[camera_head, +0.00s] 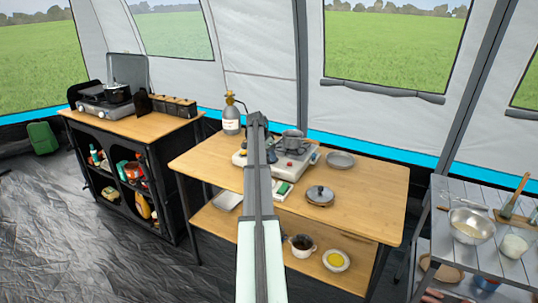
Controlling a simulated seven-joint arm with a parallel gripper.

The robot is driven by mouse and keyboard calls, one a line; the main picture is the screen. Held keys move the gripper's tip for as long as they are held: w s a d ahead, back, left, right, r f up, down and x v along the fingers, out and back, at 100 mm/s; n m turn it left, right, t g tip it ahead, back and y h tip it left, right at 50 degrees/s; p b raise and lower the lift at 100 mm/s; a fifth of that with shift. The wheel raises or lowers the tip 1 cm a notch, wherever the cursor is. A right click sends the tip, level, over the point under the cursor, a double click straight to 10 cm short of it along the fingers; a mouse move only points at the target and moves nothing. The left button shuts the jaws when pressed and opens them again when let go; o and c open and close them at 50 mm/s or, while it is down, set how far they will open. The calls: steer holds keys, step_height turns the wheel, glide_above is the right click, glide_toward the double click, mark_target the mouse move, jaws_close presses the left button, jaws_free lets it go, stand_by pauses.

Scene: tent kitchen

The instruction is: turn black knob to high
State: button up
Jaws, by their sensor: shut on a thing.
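A two-burner stove (304,160) with a pale body stands on the middle wooden table. A small red knob (290,164) shows on its front. I cannot make out a black knob; my arm covers the left part of the stove front. A grey pot (293,141) sits on the right burner. My arm rises from the bottom centre across the table and over the stove's left part. Its dark far end shows near the gas bottle, but my gripper's fingers are hidden, so I cannot see what they touch.
A gas bottle (231,118) stands behind the stove's left side. A lidded pan (320,195), a grey plate (340,159) and a green-and-white item (283,190) lie on the table (378,187). Another stove stands on the left cabinet; a slatted table with bowls is at right.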

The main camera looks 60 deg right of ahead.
steer(key=n, duration=0.2)
steer(key=n+t, duration=0.1)
steer(key=n, duration=0.1)
steer(key=n+t, duration=0.1)
steer(key=n, duration=0.1)
steer(key=shift+s, duration=0.25)
steer(key=n+t, duration=0.1)
steer(key=n, duration=0.2)
steer(key=n+t+y, duration=0.1)
steer(key=n, duration=0.2)
steer(key=shift+d+t, duration=0.1)
steer(key=shift+t, duration=0.2)
steer(key=shift+s+n, duration=0.1)
steer(key=shift+n, duration=0.2)
steer(key=o, duration=1)
steer(key=shift+o, duration=0.2)
steer(key=v, duration=1.4)
steer(key=shift+f, duration=0.15)
